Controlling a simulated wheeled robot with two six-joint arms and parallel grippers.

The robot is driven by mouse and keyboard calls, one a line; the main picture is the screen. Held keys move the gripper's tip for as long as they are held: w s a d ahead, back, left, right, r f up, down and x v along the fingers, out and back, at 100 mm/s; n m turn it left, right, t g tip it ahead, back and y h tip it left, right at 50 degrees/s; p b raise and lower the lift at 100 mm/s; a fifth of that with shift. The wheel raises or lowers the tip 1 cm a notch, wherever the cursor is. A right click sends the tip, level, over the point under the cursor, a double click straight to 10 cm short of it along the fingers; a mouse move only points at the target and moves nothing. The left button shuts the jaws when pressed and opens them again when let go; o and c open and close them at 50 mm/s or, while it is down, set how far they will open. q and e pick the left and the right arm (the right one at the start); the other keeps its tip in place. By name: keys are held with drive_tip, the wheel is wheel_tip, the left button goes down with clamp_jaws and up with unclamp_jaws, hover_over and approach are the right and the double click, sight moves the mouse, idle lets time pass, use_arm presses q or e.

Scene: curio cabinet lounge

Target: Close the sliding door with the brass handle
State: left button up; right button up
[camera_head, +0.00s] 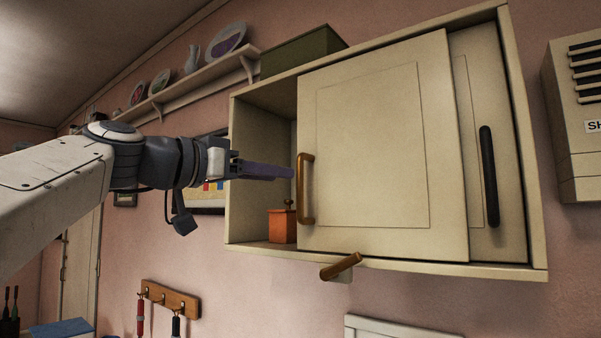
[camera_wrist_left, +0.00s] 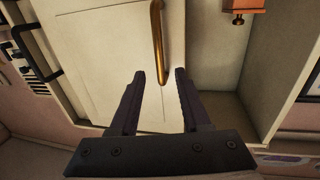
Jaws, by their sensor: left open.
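The cream sliding door (camera_head: 385,150) with the brass handle (camera_head: 306,190) stands in front across the middle of the wall cabinet, leaving the cabinet's left part open. The vertical brass handle is near the door's left edge. My left gripper (camera_head: 292,173) is open at the left of the handle, its fingers pointing at it. In the left wrist view the brass handle (camera_wrist_left: 157,35) runs down toward the gap between the open fingertips (camera_wrist_left: 160,76). I cannot tell whether the fingers are around it. My right gripper is not in view.
A second door (camera_head: 476,110) with a black handle (camera_head: 489,175) sits behind at the right. An orange box (camera_head: 282,226) stands in the open left part. A brown peg (camera_head: 341,266) sticks out below the cabinet. A shelf (camera_head: 205,78) with plates is at upper left.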

use_arm(q)
drive_tip(key=p, duration=0.2)
hover_over(300, 218)
drive_tip(key=shift+w+p, duration=0.3)
clamp_jaws()
idle(1.2)
